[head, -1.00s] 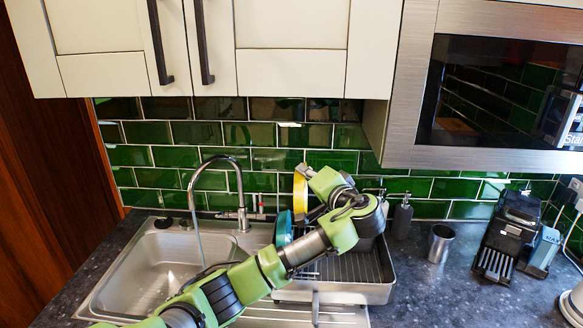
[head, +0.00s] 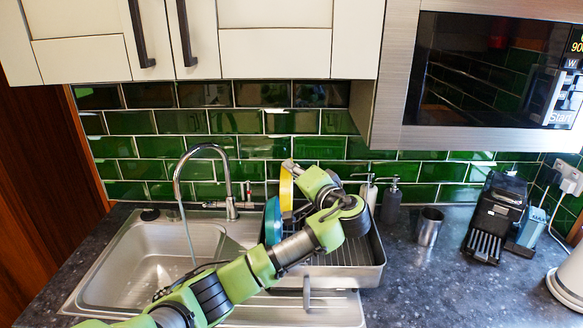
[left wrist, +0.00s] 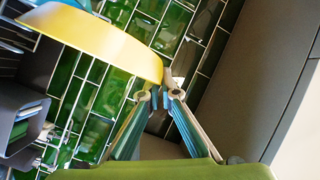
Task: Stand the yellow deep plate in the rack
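The yellow deep plate (head: 286,188) is held on edge above the rack, seen nearly side-on; its near-side lower part is hidden. My left gripper (head: 290,167) is at its top rim. In the left wrist view the yellow plate (left wrist: 100,38) fills the upper left, and its rim end meets the tips of the left gripper (left wrist: 160,90), which look closed on it. The rack (head: 350,279) is a metal tray with dark slats beside the sink, partly hidden by my left arm. My right gripper is not in view.
A teal plate (head: 273,222) stands upright at the rack's left, close to the yellow plate. The tap (head: 230,190) and sink (head: 85,290) are left. Soap bottles (head: 391,207), a metal cup (head: 429,227) and a black device (head: 493,220) are right. The microwave (head: 395,90) overhangs.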

